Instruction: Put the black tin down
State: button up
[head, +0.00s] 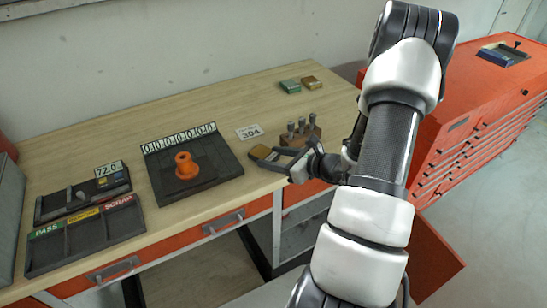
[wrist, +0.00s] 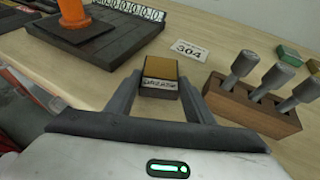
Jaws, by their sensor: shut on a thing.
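The black tin (wrist: 161,76) has a gold-brown top and a pale label on its near side. In the wrist view it sits between the two fingers of my gripper (wrist: 160,85), which are shut on it. In the head view my gripper (head: 268,155) reaches in from the right over the table's front part, and the tin (head: 262,151) shows partly between the fingers. I cannot tell whether the tin touches the tabletop.
An orange valve part (head: 186,167) stands on a dark board (head: 222,163) to the left. A wooden block (head: 312,137) with metal pins is close right. A 304 card (head: 249,132) lies behind. Green (head: 289,86) and brown (head: 311,82) boxes stand farther back. The tabletop's back middle is clear.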

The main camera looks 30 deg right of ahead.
jog(key=shift+f, duration=0.15)
jog(key=o, duration=1.2)
jog(key=shift+r, duration=0.2)
jog(key=shift+s+d+r, duration=0.1)
jog(key=shift+s, duration=0.05)
jog(key=v, duration=1.1)
jog(key=shift+s, duration=0.25)
jog(key=shift+d+r, duration=0.1)
jog(key=shift+r, duration=0.05)
